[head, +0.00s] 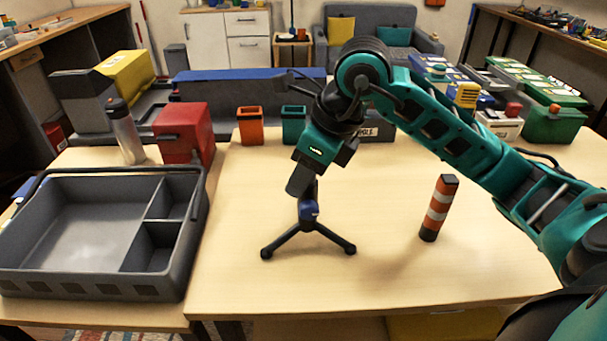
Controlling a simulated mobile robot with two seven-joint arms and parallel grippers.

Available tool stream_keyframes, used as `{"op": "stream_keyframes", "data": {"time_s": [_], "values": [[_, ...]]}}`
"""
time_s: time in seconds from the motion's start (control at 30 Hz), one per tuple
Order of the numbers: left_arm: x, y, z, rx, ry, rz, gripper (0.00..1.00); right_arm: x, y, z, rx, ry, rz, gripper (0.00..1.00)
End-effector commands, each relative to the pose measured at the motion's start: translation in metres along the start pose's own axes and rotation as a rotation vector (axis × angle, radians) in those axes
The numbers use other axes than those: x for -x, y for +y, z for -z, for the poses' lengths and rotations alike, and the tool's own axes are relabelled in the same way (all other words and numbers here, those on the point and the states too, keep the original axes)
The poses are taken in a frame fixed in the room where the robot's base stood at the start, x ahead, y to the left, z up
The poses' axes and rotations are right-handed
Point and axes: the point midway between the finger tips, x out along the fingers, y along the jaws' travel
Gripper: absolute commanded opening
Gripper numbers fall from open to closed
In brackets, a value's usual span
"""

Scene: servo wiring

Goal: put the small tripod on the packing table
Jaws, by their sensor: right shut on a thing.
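The small tripod (307,228) stands upright over the light wood table (380,290), near the middle of the head view. It has spread black legs and a blue part near its top. My right gripper (307,192) comes down from above and is shut on the tripod's upper part. The gripper hides the tripod's top. I cannot tell for sure whether the feet touch the wood. My left gripper is not in view.
A grey divided tray (75,222) is at left. A red box (184,133), an orange cup (249,125) and a teal cup (293,124) stand behind. Wood in front of the tripod is clear.

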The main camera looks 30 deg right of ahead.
Motion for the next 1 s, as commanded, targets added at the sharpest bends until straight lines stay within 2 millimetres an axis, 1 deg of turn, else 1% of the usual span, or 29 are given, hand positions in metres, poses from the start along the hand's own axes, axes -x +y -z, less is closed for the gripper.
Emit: {"op": "stream_keyframes", "data": {"time_s": [0.17,0.33,0.37,0.6,0.87,0.97,1.0], "values": [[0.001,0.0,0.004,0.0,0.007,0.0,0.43,0.001,0.0,-0.001,0.001,-0.004,0.002,0.0],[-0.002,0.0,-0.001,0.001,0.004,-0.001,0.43,-0.004,0.0,0.001,0.0,-0.003,0.001,0.0],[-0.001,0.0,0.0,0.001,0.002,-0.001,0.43,-0.003,0.0,0.001,0.0,-0.001,0.0,0.37],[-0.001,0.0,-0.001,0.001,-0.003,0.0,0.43,-0.002,0.0,0.001,0.0,-0.001,0.0,0.6],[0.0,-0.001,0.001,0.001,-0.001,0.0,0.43,-0.001,0.0,0.0,0.0,-0.001,0.0,0.61],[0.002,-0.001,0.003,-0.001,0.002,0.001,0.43,0.004,0.0,-0.001,0.0,-0.002,0.001,0.61],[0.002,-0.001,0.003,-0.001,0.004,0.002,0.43,0.009,-0.001,-0.001,0.0,-0.004,0.003,0.61]]}}
